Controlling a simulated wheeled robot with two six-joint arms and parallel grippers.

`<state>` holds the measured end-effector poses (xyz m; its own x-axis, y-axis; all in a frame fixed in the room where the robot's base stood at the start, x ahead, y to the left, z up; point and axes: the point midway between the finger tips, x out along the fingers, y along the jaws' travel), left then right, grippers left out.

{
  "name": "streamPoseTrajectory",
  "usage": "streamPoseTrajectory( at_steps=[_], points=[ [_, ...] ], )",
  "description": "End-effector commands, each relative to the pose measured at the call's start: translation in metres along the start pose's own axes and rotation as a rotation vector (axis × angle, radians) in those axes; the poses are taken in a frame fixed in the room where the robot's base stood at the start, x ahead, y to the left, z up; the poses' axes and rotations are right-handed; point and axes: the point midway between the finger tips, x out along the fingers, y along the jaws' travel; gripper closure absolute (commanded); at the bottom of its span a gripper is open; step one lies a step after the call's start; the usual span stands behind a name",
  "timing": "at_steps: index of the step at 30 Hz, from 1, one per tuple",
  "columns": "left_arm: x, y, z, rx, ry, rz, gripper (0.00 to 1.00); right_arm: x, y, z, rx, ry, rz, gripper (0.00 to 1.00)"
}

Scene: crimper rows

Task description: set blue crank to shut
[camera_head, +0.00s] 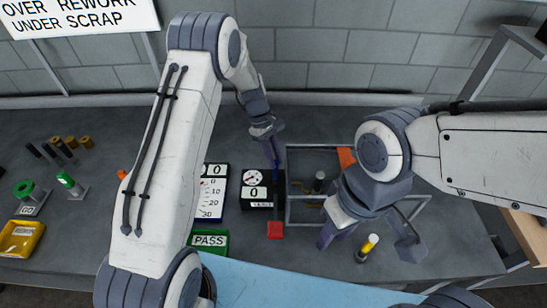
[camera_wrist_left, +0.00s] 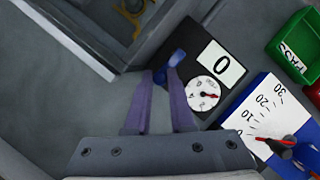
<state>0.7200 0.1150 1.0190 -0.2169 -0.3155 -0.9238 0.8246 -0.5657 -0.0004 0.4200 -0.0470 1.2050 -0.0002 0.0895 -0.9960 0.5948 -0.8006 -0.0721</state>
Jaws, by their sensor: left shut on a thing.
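The blue crank (camera_wrist_left: 177,57) sits at the edge of a black box (camera_wrist_left: 185,80) that has a white dial with a red needle and a plate reading 0. In the head view the crank (camera_head: 276,160) is a small blue piece beside the box (camera_head: 257,202), partly hidden by my left gripper (camera_head: 274,145).
A white gauge (camera_head: 211,187) marked to 30 stands left of the box, with a green PASS bin (camera_head: 208,242) nearby. A grey metal frame (camera_head: 289,200) stands to the right. The yellow-topped tool (camera_head: 368,246) stands near the front.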

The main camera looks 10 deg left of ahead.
Motion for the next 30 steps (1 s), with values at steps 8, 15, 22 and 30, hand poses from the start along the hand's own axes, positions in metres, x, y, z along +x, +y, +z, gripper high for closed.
streamPoseTrajectory(
  at_steps=[8, 15, 22, 30],
  points=[
    [-0.001, 0.002, 0.000, 0.000, 0.001, 0.005, 1.00, 0.000, 0.000, 0.000, 0.000, 0.000, 0.000, 0.65],
    [-0.001, 0.002, 0.001, 0.000, 0.001, 0.004, 0.48, 0.000, 0.000, 0.000, 0.000, 0.000, 0.000, 0.65],
    [-0.001, 0.000, 0.000, -0.015, 0.000, 0.009, 0.48, 0.000, 0.000, 0.000, 0.000, 0.000, 0.000, 0.65],
    [-0.003, -0.014, -0.006, -0.306, -0.001, 0.126, 0.48, -0.001, 0.000, 0.000, 0.000, 0.000, 0.000, 0.65]
  ],
)
